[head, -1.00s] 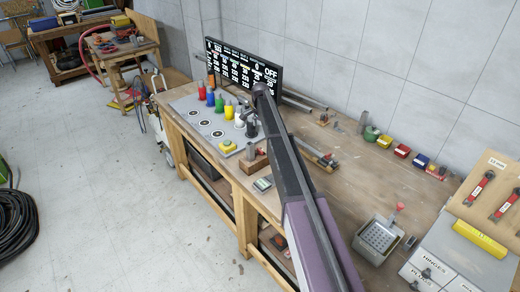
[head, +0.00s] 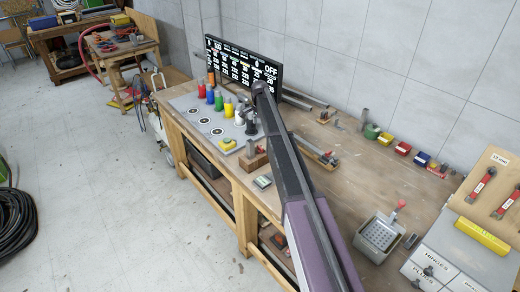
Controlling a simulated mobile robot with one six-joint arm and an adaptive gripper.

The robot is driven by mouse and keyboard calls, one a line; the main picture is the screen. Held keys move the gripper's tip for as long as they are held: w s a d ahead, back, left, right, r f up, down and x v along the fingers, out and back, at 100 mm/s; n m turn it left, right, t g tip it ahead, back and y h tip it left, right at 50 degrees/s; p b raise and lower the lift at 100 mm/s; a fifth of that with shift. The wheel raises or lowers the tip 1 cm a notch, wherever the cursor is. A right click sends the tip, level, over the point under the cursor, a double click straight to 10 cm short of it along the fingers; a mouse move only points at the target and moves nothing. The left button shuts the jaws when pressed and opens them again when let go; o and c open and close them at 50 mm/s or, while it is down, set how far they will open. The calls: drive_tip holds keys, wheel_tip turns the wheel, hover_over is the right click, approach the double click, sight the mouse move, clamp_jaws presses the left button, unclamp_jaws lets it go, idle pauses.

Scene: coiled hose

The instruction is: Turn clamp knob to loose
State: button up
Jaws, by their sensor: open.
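My arm reaches from the bottom of the head view over the workbench (head: 350,190). My gripper (head: 250,128) is small and dark beyond the arm's elbow, low over the right end of a grey panel (head: 185,106). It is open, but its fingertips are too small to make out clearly. A wooden block (head: 253,161) with a small red-tipped part (head: 262,149) stands just in front of the gripper. Another red-tipped fitting (head: 328,154) lies to the right of my arm. I cannot tell which part is the clamp knob or how it is turned.
Red, blue, green and yellow holders (head: 219,102) stand on the panel, with a yellow button (head: 228,144) at its front. A black display (head: 243,62) reading OFF stands behind. A coiled black hose (head: 15,220) lies on the floor.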

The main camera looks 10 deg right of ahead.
sight(260, 147)
drive_tip(key=shift+f+b, duration=5.85)
drive_tip(key=shift+f, duration=0.25)
drive_tip(key=c, duration=1.1)
